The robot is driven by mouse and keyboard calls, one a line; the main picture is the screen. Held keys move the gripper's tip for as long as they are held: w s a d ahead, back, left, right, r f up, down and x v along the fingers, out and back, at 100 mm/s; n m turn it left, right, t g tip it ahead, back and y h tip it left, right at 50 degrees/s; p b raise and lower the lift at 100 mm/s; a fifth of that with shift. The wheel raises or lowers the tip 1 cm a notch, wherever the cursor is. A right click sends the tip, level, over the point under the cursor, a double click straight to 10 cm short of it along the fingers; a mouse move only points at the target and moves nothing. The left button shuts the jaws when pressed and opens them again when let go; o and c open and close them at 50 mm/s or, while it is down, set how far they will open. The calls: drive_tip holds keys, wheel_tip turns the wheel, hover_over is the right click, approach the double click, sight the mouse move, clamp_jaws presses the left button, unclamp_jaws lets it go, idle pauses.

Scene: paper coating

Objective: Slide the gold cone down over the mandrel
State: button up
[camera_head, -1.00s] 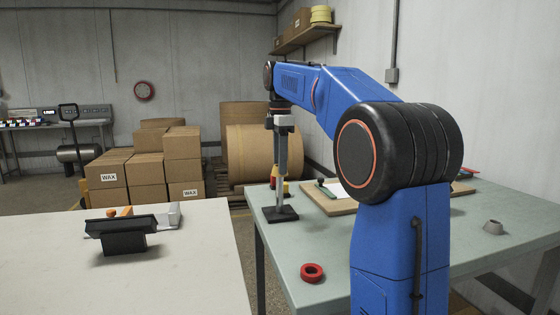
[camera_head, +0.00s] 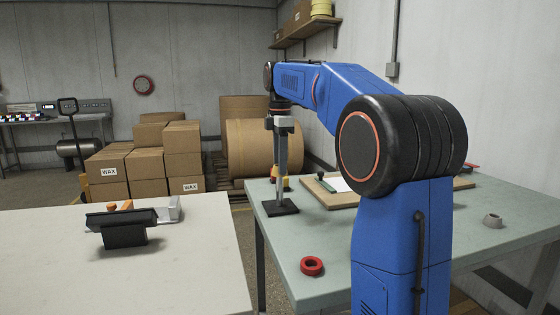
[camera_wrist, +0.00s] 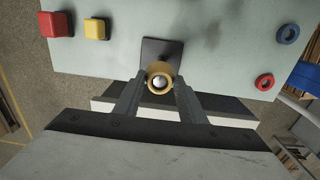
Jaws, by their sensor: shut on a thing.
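My gripper (camera_wrist: 160,88) is shut on the gold cone (camera_wrist: 150,71), which shows from above as a ring between the two fingers in the wrist view. A pale, shiny round tip, apparently the mandrel's (camera_wrist: 159,82), shows inside the ring. The cone appears to be around or just over that tip; the exact depth cannot be told. The mandrel's black square base (camera_wrist: 157,48) lies flat on the table. In the head view the base (camera_head: 280,207) stands below my gripper (camera_head: 281,160), with the upright post in line with the fingers. The cone is not clearly visible there.
The green-grey table (camera_head: 370,222) holds a red ring (camera_head: 312,266), a grey ring-like piece (camera_head: 492,221) and a board (camera_head: 345,200). A red block (camera_wrist: 57,24) and a yellow block (camera_wrist: 96,29) stand near the mandrel. A pale table (camera_head: 190,265) is left, across a gap.

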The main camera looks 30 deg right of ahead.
drive_tip(key=o, duration=1.2)
wheel_tip(320, 180, up, 12)
drive_tip(key=shift+s, duration=0.15)
